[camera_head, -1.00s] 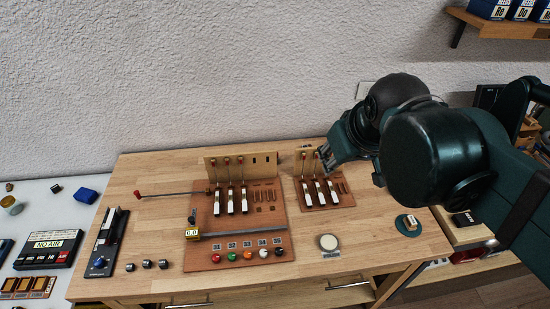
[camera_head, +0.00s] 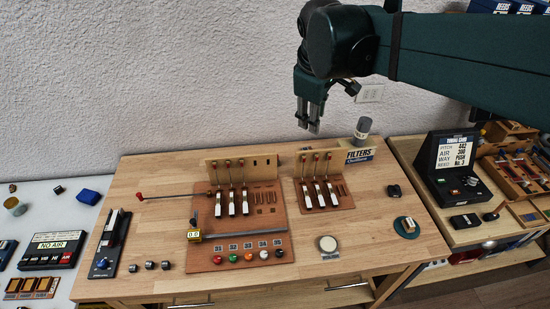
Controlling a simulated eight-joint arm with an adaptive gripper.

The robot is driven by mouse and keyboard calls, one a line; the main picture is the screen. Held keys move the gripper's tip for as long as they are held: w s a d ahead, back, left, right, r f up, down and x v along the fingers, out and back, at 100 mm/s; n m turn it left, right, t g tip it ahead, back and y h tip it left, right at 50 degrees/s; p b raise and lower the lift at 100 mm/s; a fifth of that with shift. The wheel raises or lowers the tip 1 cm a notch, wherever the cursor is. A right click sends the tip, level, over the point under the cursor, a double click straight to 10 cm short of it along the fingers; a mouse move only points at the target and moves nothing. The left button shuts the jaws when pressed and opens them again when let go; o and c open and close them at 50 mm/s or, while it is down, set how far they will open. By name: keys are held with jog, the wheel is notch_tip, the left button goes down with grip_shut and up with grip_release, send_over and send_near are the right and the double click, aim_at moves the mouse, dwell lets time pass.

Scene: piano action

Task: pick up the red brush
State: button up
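I cannot clearly make out a red brush. The only long thin thing with red on it is a rod with a red end (camera_head: 139,196), lying across the left of the wooden bench (camera_head: 150,225); I cannot tell if it is a brush. My gripper (camera_head: 308,126) points down in front of the wall, above the back of the bench. Its fingers look apart, with nothing seen between them. It is far to the right of the rod.
A filters box (camera_head: 359,156) with a jar (camera_head: 362,130) is to the right.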

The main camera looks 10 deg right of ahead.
jog(key=w+a+f+n+g+h+p, duration=0.15)
jog(key=w+a+n, duration=0.25)
jog(key=w, duration=0.4)
jog(key=w+a+f+n+g+h+p, duration=0.1)
jog(key=w+a+f+n, duration=0.2)
jog(key=w, duration=0.4)
jog(key=w+a+f+n+g+h+p, duration=0.1)
jog(key=w+a+f+n, duration=0.25)
jog(key=w, duration=0.45)
notch_tip(320, 180, down, 22)
jog(key=shift+s+r, duration=0.25)
jog(key=shift+s, duration=0.05)
jog(key=shift+t+y, duration=0.25)
jog(key=shift+x, duration=1.25)
jog(key=shift+f, duration=0.1)
jog(key=shift+x, duration=2.5)
jog(key=shift+s, duration=0.1)
jog(key=c, duration=0.9)
